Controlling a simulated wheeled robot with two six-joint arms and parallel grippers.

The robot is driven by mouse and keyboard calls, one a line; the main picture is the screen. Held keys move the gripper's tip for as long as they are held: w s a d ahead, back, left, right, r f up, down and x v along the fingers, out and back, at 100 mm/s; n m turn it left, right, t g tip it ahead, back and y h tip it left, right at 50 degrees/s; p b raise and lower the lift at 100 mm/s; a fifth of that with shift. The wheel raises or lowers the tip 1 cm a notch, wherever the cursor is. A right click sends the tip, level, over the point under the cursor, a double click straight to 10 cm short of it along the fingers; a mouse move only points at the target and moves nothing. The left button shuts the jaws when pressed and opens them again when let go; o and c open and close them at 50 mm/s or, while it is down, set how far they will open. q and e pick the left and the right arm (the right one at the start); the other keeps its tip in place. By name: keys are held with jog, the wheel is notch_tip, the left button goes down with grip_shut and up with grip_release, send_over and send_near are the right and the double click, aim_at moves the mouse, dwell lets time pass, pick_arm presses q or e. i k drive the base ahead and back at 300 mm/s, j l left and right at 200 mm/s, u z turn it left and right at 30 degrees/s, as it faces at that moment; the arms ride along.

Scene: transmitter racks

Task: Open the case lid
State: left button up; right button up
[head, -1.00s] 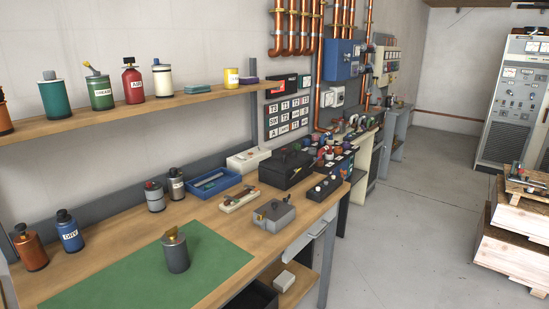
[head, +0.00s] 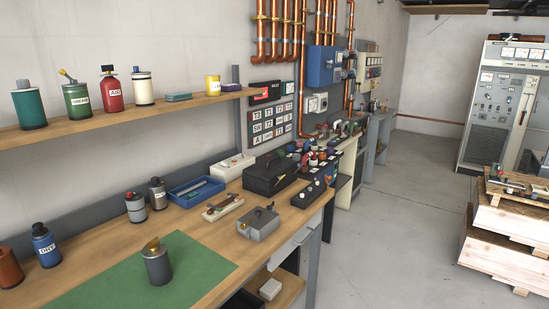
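A black case (head: 268,176) stands upright on the wooden workbench (head: 196,226), toward its far right end. Its lid looks closed. I cannot tell for certain which of the two the task means. Neither of my grippers is in view.
A blue tray (head: 196,192), a white switch block (head: 222,208) and a black button box (head: 308,195) surround the case. A grey canister (head: 157,266) stands on the green mat (head: 100,285). A shelf (head: 130,119) overhangs behind. Open floor (head: 400,220) lies right, before wooden pallets (head: 510,232).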

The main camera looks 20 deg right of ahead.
aim_at(269, 168)
jog(key=i+l, duration=0.2)
jog(key=l, duration=0.3)
jog(key=i+l, duration=0.25)
jog(key=l, duration=0.2)
jog(key=i+l, duration=0.2)
jog(key=l, duration=0.3)
jog(key=i+l, duration=0.25)
jog(key=l, duration=0.2)
jog(key=i+l, duration=0.2)
jog(key=l, duration=0.3)
jog(key=i+l+z, duration=0.1)
jog(key=l, duration=0.4)
jog(key=i+l, duration=0.6)
jog(key=l, duration=0.3)
